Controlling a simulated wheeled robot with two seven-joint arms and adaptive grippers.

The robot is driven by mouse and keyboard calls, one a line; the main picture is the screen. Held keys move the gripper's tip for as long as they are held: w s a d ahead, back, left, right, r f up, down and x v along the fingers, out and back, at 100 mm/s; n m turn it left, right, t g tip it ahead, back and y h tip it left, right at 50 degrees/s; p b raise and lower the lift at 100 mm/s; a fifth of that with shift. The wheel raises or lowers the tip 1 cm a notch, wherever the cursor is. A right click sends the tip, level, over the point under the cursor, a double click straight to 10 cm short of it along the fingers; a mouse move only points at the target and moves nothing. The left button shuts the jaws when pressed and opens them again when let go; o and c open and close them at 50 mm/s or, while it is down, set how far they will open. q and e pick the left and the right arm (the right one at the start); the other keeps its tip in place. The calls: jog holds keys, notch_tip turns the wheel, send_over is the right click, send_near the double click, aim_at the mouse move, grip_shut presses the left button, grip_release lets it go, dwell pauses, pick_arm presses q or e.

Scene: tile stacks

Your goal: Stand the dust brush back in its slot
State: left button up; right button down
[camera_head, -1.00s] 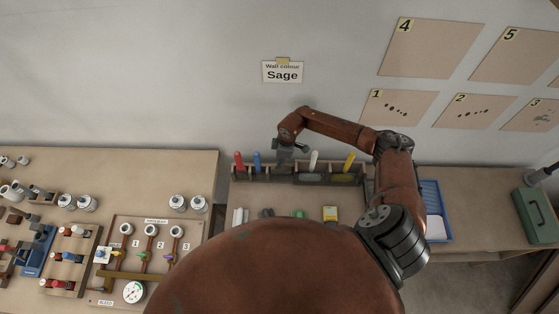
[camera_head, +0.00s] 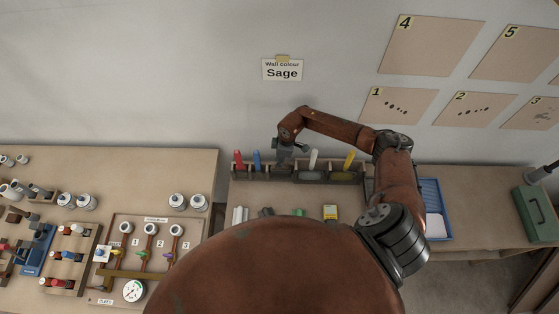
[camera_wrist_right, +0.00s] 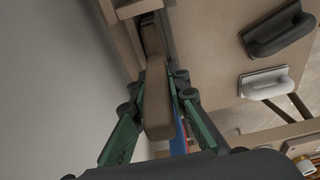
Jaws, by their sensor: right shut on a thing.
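The dust brush (camera_wrist_right: 156,112) shows in the right wrist view as a long tan-brown handle. My right gripper (camera_wrist_right: 156,86) is shut on it, with a green finger on each side. In the head view my right gripper (camera_head: 286,152) is over the back tool rack (camera_head: 262,178), between the blue handle and the white handle. The brush's far end runs in against the rack's brown wood in the wrist view. I cannot tell how deep it sits in a slot. My left gripper is not in view.
A red handle (camera_head: 238,159), a blue handle (camera_head: 257,160), a white handle (camera_head: 314,159) and a yellow handle (camera_head: 349,161) stand in the rack. A black float (camera_wrist_right: 279,31) and a white float (camera_wrist_right: 265,83) lie on the bench. The wall is close behind.

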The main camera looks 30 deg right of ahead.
jog(key=shift+f, duration=0.35)
jog(key=c, duration=1.8)
grip_release()
jog(key=shift+o, duration=0.2)
jog(key=r, duration=0.4)
jog(key=d+r, duration=0.1)
jog(key=r, duration=0.3)
jog(key=s+r, duration=0.1)
jog(key=r, duration=0.3)
jog(key=shift+s+d, duration=0.1)
jog(key=shift+d, duration=0.15)
